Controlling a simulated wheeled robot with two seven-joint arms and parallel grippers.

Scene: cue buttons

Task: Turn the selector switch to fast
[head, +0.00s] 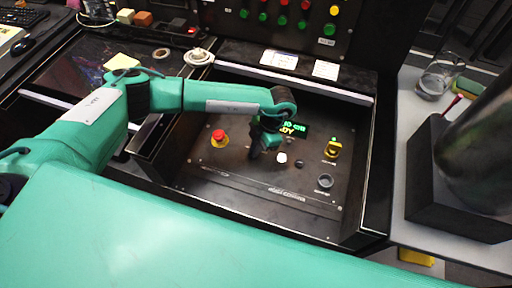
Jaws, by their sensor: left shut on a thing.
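A dark sloped control panel (230,176) fills the middle of the head view. My left gripper (254,152) points down onto the panel, between a red mushroom button (219,138) and a white button (281,158). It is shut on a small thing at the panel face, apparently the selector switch. The dark fingers hide that thing, so its pointing direction and marks cannot be read. A lit display (298,129) is partly covered by my gripper. My right gripper is not in view.
Right of the gripper are a black button (299,164), a yellow switch (333,148) and a grey round knob (325,181). A raised rim surrounds the panel. Colored buttons (283,20) line the back panel. A glass (440,75) stands at right.

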